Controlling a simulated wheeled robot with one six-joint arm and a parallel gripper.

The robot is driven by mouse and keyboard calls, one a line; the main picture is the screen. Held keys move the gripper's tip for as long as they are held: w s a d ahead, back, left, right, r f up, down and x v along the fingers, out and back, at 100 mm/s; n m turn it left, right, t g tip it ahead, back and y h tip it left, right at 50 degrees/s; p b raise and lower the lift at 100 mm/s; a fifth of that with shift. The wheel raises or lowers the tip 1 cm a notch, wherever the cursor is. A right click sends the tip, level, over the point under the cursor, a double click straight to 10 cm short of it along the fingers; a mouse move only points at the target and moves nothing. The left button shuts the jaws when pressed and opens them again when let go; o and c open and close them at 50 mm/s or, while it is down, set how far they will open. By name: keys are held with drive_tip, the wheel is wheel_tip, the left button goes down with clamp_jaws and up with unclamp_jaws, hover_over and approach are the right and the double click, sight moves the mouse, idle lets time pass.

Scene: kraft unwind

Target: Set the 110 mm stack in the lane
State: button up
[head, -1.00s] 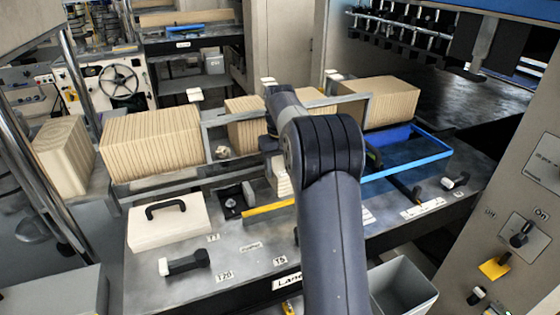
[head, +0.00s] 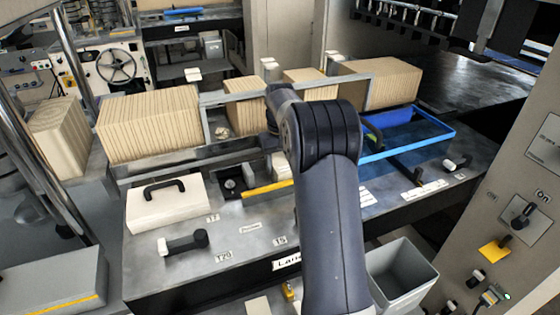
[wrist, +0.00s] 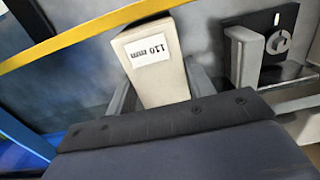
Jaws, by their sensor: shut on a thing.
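The 110 mm stack (wrist: 155,72) is a cream block with a white "110 mm" label, seen in the wrist view. My gripper (wrist: 160,90) is shut on it, with a grey finger along each side. In the head view, a pale block (head: 282,165) shows just beside my arm, behind the yellow strip (head: 268,189); my gripper is hidden there by my arm. The yellow strip also crosses the wrist view (wrist: 85,33) beyond the stack. A "Lane" label (head: 287,263) is on the table's front edge. Whether the stack touches the table cannot be told.
A blue-edged tray (head: 408,150) lies right of my arm. A black plate with a round fitting (head: 232,184) is left of the strip. A white box with a black handle (head: 168,203) and a black-handled tool (head: 184,243) sit on the table. A grey bin (head: 402,270) stands in front.

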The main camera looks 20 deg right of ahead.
idle(0.4)
drive_tip(key=o, duration=1.1)
wheel_tip(320, 180, up, 11)
drive_tip(key=shift+f+b, duration=0.1)
drive_tip(key=shift+b, duration=0.4)
drive_tip(key=shift+f, duration=0.15)
wheel_tip(320, 180, down, 10)
drive_tip(key=shift+f+p, duration=0.25)
drive_tip(key=shift+p, duration=0.4)
drive_tip(key=shift+r+p, duration=0.35)
drive_tip(key=shift+r, duration=1)
